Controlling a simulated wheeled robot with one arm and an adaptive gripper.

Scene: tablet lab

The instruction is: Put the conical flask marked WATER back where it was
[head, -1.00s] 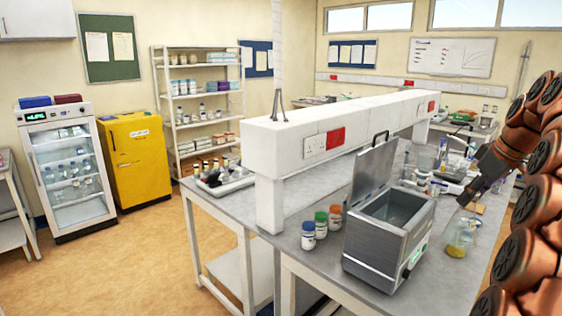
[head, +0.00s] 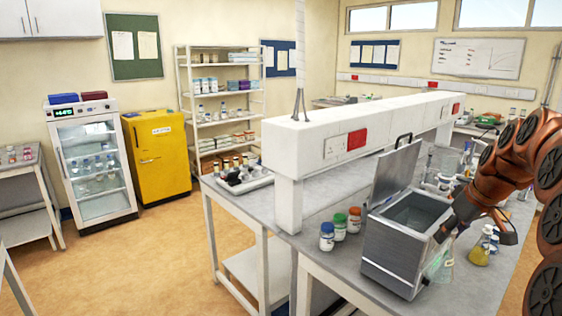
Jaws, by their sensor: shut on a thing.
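My gripper (head: 446,231) is at the right, beside the open metal bath, and is shut on a clear conical flask (head: 440,263). The flask hangs roughly upright below the fingers, close to the bath's right side; I cannot tell whether its base touches the bench. Its label cannot be read at this size. A second conical flask (head: 480,252) with yellow liquid stands on the bench just right of the held one, partly behind my arm.
The metal bath (head: 392,258) has its lid raised. Blue, green and orange-capped jars (head: 340,227) stand left of it. A white raised shelf (head: 385,128) runs along the bench (head: 318,256). More glassware crowds the bench behind the bath. A fridge (head: 93,155) and yellow cabinet (head: 157,155) stand far left.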

